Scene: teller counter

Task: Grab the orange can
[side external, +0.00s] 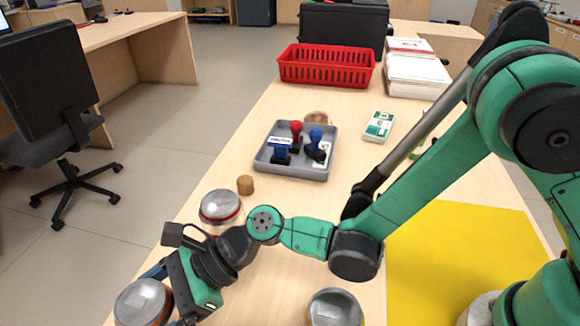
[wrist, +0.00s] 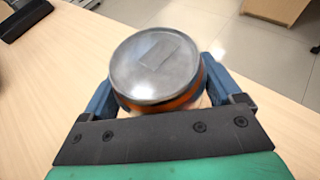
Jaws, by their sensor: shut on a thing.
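The orange can (wrist: 155,68) shows in the wrist view with a grey metal lid and an orange band low on its side. It sits between the two blue fingers of my gripper (wrist: 160,88), which is shut on it. In the side view the can (side external: 142,302) is at the bottom left, by the counter's edge, with my gripper (side external: 165,295) at its right side. Its base is out of view, so I cannot tell whether it touches the counter.
A red-banded can (side external: 220,205) stands just behind my wrist. Another can (side external: 334,308) is at the bottom middle. A cork (side external: 245,185), a grey tray with stamps (side external: 265,163), a red basket (side external: 325,82) and a yellow mat (side external: 450,250) are on the counter.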

